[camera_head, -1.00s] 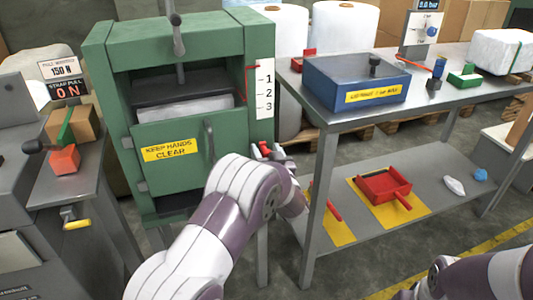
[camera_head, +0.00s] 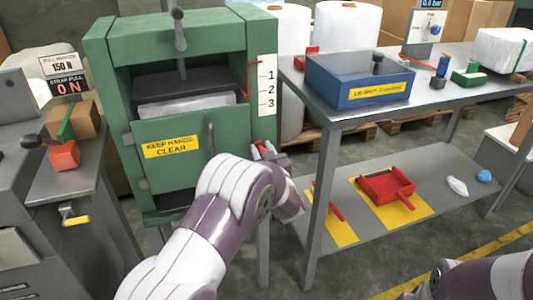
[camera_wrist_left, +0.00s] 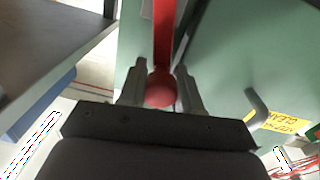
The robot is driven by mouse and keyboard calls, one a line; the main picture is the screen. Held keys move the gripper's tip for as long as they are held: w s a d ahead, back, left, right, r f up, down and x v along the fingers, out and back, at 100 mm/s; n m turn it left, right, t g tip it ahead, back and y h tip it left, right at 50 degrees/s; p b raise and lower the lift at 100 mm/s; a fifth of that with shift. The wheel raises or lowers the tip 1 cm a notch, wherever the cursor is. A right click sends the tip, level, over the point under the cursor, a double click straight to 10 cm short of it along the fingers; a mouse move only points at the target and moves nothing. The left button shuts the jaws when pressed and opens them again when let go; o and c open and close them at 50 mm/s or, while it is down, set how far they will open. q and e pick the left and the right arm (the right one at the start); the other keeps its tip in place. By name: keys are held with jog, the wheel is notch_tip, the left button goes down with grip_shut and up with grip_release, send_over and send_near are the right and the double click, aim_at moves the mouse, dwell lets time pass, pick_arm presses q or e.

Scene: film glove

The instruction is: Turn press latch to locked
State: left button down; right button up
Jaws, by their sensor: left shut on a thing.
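The green press (camera_head: 185,105) stands left of centre, with a yellow KEEP HANDS CLEAR label (camera_head: 171,145) on its door. The red latch lever (camera_head: 262,148) is at the press's right side, low beside the door edge. My left gripper (camera_head: 270,153) is at the latch, mostly hidden behind my left arm. In the left wrist view the latch's red bar ends in a round red knob (camera_wrist_left: 161,90), and my left gripper (camera_wrist_left: 160,88) is shut on that knob. The latch's pivot is hidden in that view. My right gripper is not in view; only part of my right arm shows at the bottom right.
A grey table (camera_head: 345,115) stands close to the right of the press, with a blue box (camera_head: 357,82) on top. Its lower shelf (camera_head: 330,184) holds a red tray (camera_head: 386,184). A control bench with an orange block (camera_head: 64,155) is at the left.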

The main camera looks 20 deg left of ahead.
pick_arm(q)
jog(key=s+a+f+n+b, duration=0.1)
jog(key=a+f+n+b, duration=0.1)
jog(key=n+b, duration=0.5)
jog(key=s+a+f+n+y+b, duration=0.1)
jog(key=f+n+b, duration=0.3)
jog(key=n+b, duration=0.4)
jog(key=shift+s+a+f+n+b, duration=0.35)
jog(key=shift+a+b, duration=0.25)
jog(key=shift+b, duration=0.25)
jog(key=c, duration=0.8)
grip_release()
jog(key=shift+s, duration=0.1)
jog(key=shift+r, duration=0.1)
jog(key=p+v, duration=0.4)
jog(key=v, duration=0.8)
jog(key=shift+s+d, duration=0.25)
